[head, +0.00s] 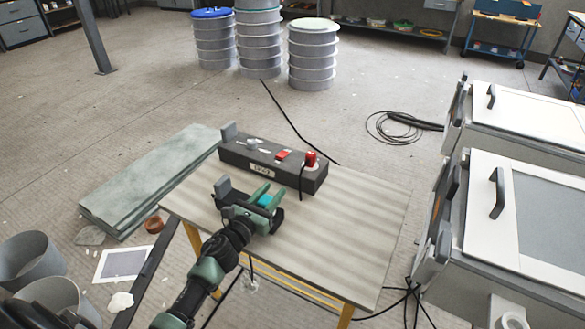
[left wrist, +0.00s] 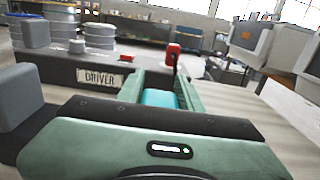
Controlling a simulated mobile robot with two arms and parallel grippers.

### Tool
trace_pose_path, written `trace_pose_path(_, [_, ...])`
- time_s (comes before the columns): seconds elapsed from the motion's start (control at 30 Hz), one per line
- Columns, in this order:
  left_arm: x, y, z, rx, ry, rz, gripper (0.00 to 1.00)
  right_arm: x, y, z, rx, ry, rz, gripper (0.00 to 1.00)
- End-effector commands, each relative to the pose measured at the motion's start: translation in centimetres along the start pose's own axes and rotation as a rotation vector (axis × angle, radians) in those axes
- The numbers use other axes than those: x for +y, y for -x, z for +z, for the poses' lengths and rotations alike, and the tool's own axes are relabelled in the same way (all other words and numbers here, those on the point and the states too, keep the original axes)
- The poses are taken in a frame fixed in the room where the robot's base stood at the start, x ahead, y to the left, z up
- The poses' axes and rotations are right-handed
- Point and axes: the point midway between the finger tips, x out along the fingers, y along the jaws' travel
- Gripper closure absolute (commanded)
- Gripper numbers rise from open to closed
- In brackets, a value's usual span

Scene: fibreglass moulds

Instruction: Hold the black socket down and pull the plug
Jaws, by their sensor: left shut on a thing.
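The black socket (head: 265,170) is a long box at the back of the table, with a label on its front; it also shows in the left wrist view (left wrist: 60,70). A red plug (head: 311,159) stands upright in its right end, with a black cord hanging down the front; the plug also shows in the left wrist view (left wrist: 173,51). My left gripper (head: 267,192) is in front of the socket, its green fingers pointing towards it. It is shut on a small cyan block (left wrist: 160,98). Whether the fingertips touch the socket cannot be told. My right gripper is out of view.
The wooden table (head: 350,225) is bare at the right and front. One grey block (head: 229,131) is at the socket's left end, another (head: 222,186) beside my left gripper. Green-grey boards (head: 150,180) lie left of the table; white-lidded cabinets (head: 510,200) stand right.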

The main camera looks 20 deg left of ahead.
Motion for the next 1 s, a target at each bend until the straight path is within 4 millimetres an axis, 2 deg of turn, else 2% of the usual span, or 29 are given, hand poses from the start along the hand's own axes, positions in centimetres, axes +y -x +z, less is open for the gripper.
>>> trace_pose_path(0.17, [0.0, 0.0, 0.0, 0.0, 0.001, 0.001, 1.0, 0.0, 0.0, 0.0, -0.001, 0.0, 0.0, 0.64])
trace_pose_path(0.2, [0.0, 0.0, 0.0, 0.0, 0.001, 0.001, 0.62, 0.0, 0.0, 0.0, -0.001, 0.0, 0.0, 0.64])
trace_pose_path(0.3, [0.0, 0.0, 0.0, 0.001, 0.001, 0.001, 0.39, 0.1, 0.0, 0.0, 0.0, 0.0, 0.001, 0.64])
trace_pose_path(0.67, [0.0, 0.3, -0.1, 0.001, 0.0, 0.0, 0.39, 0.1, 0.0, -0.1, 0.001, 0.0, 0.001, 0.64])
trace_pose_path(0.77, [0.0, 1.4, -0.1, 0.002, 0.0, 0.0, 0.39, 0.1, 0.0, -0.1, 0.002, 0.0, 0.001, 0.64])
trace_pose_path(1.0, [0.0, 6.4, -0.2, 0.004, 0.001, 0.001, 0.39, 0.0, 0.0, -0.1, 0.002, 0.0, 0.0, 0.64])
